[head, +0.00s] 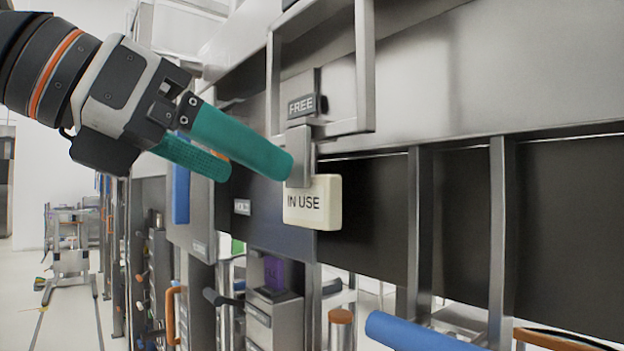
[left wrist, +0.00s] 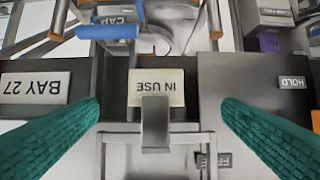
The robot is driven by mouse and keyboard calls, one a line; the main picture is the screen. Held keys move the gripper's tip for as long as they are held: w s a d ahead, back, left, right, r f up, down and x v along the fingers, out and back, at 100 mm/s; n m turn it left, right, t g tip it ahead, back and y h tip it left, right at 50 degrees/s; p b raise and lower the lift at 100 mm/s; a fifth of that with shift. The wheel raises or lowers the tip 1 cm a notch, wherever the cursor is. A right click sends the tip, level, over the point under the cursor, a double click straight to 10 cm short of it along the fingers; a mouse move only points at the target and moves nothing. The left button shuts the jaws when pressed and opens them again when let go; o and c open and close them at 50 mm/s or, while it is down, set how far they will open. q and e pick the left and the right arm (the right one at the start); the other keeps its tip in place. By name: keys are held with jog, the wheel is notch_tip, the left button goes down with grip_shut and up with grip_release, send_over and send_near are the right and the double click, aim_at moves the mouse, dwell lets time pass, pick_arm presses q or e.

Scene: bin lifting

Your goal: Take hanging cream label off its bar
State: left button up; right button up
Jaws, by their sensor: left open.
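The cream label (head: 315,203), reading IN USE, hangs by a grey metal hook (head: 299,157) from the lower bar (head: 347,127) of a metal frame. In the left wrist view the label (left wrist: 157,90) appears upside down between my fingers, with its hook (left wrist: 155,125) nearer the camera. My left gripper (head: 257,168) comes in from the upper left with two teal fingers. They are open and apart, one tip close to the hook in the head view. In the left wrist view the gripper (left wrist: 160,103) has a clear gap on both sides of the label. My right gripper is not in view.
A FREE sign (head: 301,106) sits behind the frame above the label. A dark panel (head: 375,215) lies behind it. A blue handle (head: 415,333) is at the lower right. HOLD (left wrist: 291,83) and BAY 27 (left wrist: 35,87) signs flank the label.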

aim_at(303, 194)
pick_arm(q)
jog(key=x, duration=0.2)
jog(key=shift+w+d+f+p, duration=0.1)
jog(key=shift+w+d+p, duration=0.15)
jog(key=shift+d+p, duration=0.05)
jog(key=p+x, duration=0.2)
jog(key=x, duration=0.3)
jog(key=shift+s+d+p, duration=0.2)
jog(key=shift+p, duration=0.1)
jog(key=shift+w+d+f, duration=0.35)
jog(key=shift+d, duration=0.15)
jog(key=c, duration=1)
jog(key=shift+o, duration=0.2)
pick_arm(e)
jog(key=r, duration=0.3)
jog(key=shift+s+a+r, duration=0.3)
pick_arm(q)
jog(key=shift+r, duration=0.1)
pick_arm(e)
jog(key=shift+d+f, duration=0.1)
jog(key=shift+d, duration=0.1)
